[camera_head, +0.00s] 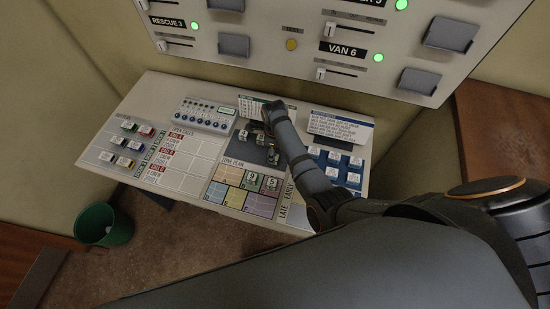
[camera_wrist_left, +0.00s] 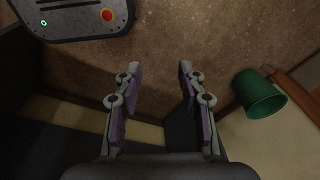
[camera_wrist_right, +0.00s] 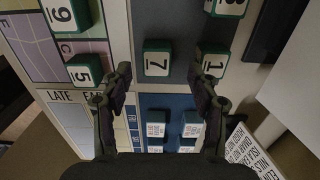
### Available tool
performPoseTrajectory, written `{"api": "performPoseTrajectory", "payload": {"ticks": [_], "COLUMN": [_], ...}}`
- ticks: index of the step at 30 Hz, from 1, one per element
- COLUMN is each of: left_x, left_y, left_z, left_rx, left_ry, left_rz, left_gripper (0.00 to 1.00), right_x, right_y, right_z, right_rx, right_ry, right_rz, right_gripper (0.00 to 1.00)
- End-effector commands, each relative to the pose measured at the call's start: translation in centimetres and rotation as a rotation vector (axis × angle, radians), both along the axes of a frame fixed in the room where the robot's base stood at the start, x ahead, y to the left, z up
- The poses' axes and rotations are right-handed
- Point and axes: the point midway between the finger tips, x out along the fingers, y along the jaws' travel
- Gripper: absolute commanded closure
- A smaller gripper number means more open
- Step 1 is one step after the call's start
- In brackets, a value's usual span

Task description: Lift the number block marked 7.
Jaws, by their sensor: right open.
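The number block marked 7 (camera_wrist_right: 157,62) is green with a white face and sits on the dark grey strip of the console. In the right wrist view it lies between the two fingers of my right gripper (camera_wrist_right: 166,78), which is open with gaps on both sides. The right finger overlaps the edge of the block marked 1 (camera_wrist_right: 212,65); whether it touches cannot be told. In the head view my right arm reaches over the console and block 7 is largely hidden by the gripper. My left gripper (camera_wrist_left: 158,67) is open and empty, over the floor.
Blocks marked 9 (camera_wrist_right: 67,14) and 5 (camera_wrist_right: 83,71) sit on the zone plan. Another number block (camera_wrist_right: 228,6) is near block 1. Blue-panel blocks (camera_head: 336,157) lie to the right. An upright switch panel (camera_head: 330,50) stands behind. A green bin (camera_head: 104,225) is on the floor.

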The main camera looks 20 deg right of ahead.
Motion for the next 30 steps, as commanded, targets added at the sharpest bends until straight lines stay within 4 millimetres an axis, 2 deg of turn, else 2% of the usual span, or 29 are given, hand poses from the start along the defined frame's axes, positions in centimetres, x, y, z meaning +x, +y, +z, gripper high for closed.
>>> {"api": "performPoseTrajectory", "payload": {"ticks": [3, 6, 10, 14, 26, 30], "left_x": [0.4, -0.2, -1.3, -1.5, -1.2, -1.0], "left_y": [0.1, 0.7, 1.0, 1.0, 1.0, 1.0], "left_z": [-0.4, -2.7, -3.0, -2.7, -2.7, -2.7], "left_rx": [0.001, 0.008, 0.013, 0.013, 0.013, 0.013], "left_ry": [-0.007, 0.002, 0.020, 0.024, 0.018, 0.016], "left_rz": [0.000, -0.003, -0.003, -0.003, -0.003, -0.004], "left_gripper": [0.60, 0.60, 0.60, 0.60, 0.60, 0.60], "right_x": [-0.3, -0.2, -0.2, -0.2, -0.2, -0.2], "right_y": [0.0, 0.0, 0.0, 0.0, 0.0, 0.0], "right_z": [-2.2, -4.4, -4.5, -4.3, -4.2, -4.2], "right_rx": [0.000, 0.001, 0.001, 0.001, 0.001, 0.001], "right_ry": [0.005, 0.001, 0.001, 0.001, 0.001, 0.001], "right_rz": [0.001, 0.000, 0.000, 0.000, 0.000, 0.000], "right_gripper": [0.40, 0.40, 0.40, 0.40, 0.91, 0.91]}}
